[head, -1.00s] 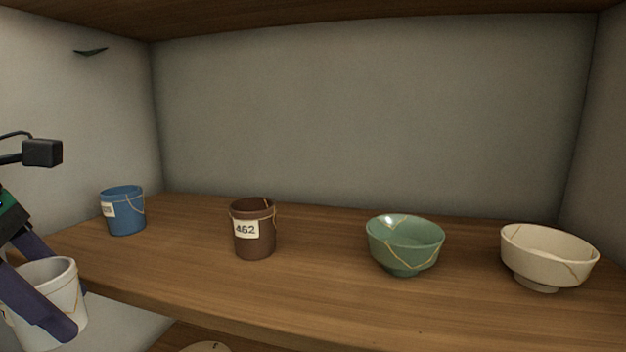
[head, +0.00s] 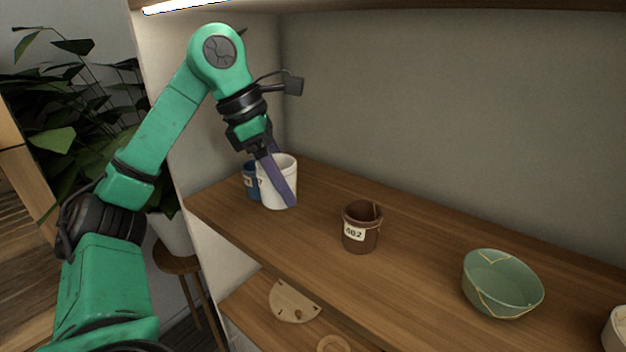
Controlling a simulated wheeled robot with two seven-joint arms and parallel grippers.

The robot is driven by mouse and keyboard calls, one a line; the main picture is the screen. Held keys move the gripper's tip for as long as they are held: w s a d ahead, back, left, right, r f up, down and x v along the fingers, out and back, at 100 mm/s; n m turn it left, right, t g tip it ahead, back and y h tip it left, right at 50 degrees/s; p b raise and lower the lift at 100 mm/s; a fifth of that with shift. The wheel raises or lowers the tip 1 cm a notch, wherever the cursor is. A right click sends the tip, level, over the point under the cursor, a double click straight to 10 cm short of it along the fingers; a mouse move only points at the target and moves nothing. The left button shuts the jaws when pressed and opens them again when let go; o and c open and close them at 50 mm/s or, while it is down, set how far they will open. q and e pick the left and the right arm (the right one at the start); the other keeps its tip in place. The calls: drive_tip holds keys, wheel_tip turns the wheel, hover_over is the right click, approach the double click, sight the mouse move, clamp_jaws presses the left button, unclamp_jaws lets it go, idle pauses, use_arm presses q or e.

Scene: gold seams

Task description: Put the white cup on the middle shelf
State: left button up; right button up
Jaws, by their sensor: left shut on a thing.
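The white cup (head: 266,190) is in the head view, upright, over the left part of the wooden shelf (head: 315,267). My left gripper (head: 284,192) is shut on it, with its purple fingers reaching down the cup's side. I cannot tell whether the cup's base touches the board. The cup partly hides a blue cup (head: 249,178) behind it. A brown cup (head: 361,234) with a numbered label stands to the right. My right gripper is not in view.
A green bowl (head: 502,284) with gold seams stands to the right, and a cream bowl (head: 616,328) is cut off at the right edge. A lower shelf (head: 252,311) holds a pale plate-like piece (head: 293,302). Bare board lies between the white and brown cups.

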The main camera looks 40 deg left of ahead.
use_arm(q)
drive_tip(key=w+p, duration=0.3)
drive_tip(key=w, duration=0.3)
wheel_tip(320, 180, down, 7)
drive_tip(key=shift+w+a+r+b, duration=0.1)
drive_tip(key=shift+r+b, duration=0.1)
drive_tip(key=shift+b, duration=0.65)
drive_tip(key=shift+w+f+p, duration=0.1)
drive_tip(key=shift+w+p, duration=0.05)
drive_tip(key=shift+p, duration=0.3)
drive_tip(key=shift+w+f, duration=0.1)
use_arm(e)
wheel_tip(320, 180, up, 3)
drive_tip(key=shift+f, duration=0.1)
use_arm(q)
drive_tip(key=shift+f, duration=0.15)
drive_tip(key=o, duration=1.4)
drive_tip(key=shift+o, duration=0.2)
drive_tip(key=shift+r, duration=0.3)
drive_tip(key=v, duration=0.7)
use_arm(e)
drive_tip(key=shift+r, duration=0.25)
